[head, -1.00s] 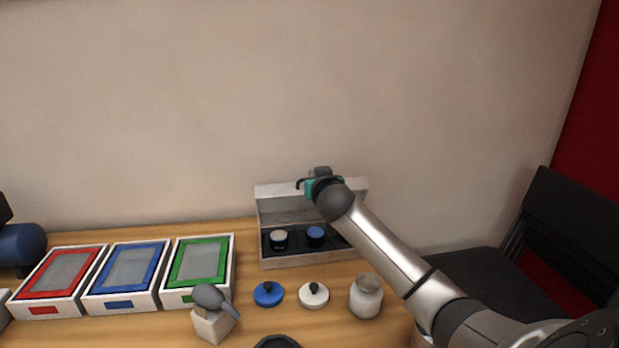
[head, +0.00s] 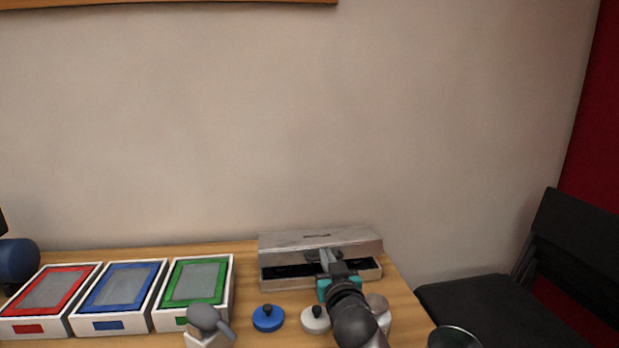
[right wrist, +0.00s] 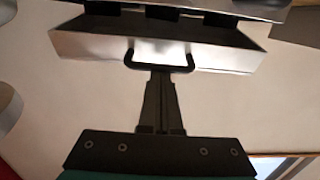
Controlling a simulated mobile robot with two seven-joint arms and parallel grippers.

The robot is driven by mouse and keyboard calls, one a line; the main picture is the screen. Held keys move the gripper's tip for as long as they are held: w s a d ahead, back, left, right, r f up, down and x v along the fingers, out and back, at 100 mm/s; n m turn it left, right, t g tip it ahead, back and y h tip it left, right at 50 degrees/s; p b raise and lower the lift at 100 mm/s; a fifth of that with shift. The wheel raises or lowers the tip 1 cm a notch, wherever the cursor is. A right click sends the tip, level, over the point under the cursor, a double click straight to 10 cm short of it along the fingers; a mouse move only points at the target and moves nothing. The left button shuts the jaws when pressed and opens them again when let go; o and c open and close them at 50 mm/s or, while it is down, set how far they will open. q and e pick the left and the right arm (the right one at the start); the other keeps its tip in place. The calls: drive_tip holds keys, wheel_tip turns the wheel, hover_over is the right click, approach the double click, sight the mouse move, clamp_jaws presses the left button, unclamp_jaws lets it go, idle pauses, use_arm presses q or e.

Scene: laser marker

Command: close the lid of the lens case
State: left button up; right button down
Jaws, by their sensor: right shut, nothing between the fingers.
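The lens case (head: 278,282) stands at the back of the table against the wall. Its grey lid (head: 300,240) is tilted forward over the box, partly lowered, with a dark gap left along the front. The lenses inside are now hidden. My right gripper (head: 327,258) is at the front of the case by the lid, fingers shut and empty. In the right wrist view the shut fingertips (right wrist: 161,74) are at the black handle (right wrist: 160,66) on a metallic panel of the case; I cannot tell whether they touch it. My left gripper is not in view.
Red (head: 50,290), blue (head: 120,288) and green (head: 195,281) framed trays stand at the left. A blue knobbed cap (head: 268,318), a white one (head: 315,320) and a jar (head: 379,306) are in front of the case. A black chair (head: 500,290) is at the right.

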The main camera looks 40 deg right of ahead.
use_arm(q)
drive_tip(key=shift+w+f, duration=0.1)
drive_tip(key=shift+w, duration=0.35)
use_arm(e)
drive_tip(key=shift+s+a+f, duration=0.1)
drive_tip(key=shift+s+f, duration=0.1)
drive_tip(key=shift+f, duration=0.4)
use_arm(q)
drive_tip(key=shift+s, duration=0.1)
